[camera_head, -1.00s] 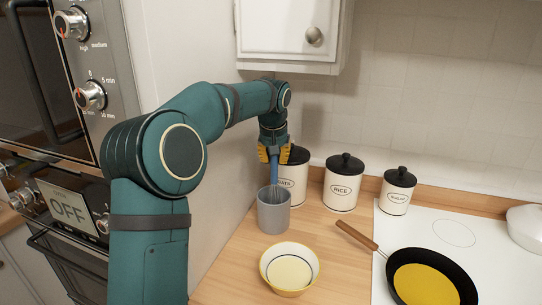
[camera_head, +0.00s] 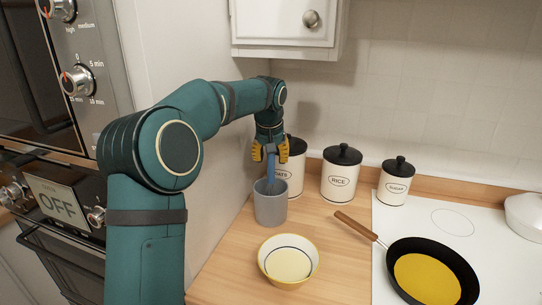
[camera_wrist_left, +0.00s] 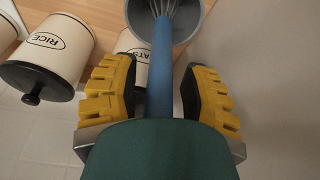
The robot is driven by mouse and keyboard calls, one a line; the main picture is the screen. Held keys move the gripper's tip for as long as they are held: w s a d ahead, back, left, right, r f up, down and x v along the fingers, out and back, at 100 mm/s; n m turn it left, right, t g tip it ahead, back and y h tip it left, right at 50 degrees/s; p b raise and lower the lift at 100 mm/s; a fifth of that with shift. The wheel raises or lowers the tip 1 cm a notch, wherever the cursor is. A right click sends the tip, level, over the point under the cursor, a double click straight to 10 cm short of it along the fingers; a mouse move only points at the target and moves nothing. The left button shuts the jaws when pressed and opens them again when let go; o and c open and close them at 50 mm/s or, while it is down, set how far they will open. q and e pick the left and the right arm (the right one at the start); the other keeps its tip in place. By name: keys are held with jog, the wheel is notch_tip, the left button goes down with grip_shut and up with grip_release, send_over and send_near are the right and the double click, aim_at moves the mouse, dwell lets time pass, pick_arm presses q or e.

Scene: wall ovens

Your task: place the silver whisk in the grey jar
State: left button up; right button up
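The whisk has a blue handle (camera_head: 271,168) and silver wires, which show in the left wrist view (camera_wrist_left: 163,8). It stands nearly upright with its wire end inside the grey jar (camera_head: 271,209); the jar also shows in the left wrist view (camera_wrist_left: 190,30). My left gripper (camera_head: 270,157) is above the jar, fingers pointing down. In the left wrist view its yellow fingers (camera_wrist_left: 158,85) are spread either side of the handle, with gaps on both sides. The wires' lower end is hidden by the jar wall. My right gripper is not in view.
White canisters with black lids stand behind the jar, including the rice one (camera_head: 341,175) and a smaller one (camera_head: 396,185). A yellow-rimmed bowl (camera_head: 289,277) is in front. A pan (camera_head: 430,275) rests on the white hob. A wall is close on the left, a cabinet (camera_head: 285,20) above.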

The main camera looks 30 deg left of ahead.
pick_arm(q)
jog(key=p+v, duration=0.3)
jog(key=v, duration=0.9)
jog(key=shift+r, duration=0.15)
dwell(0.3)
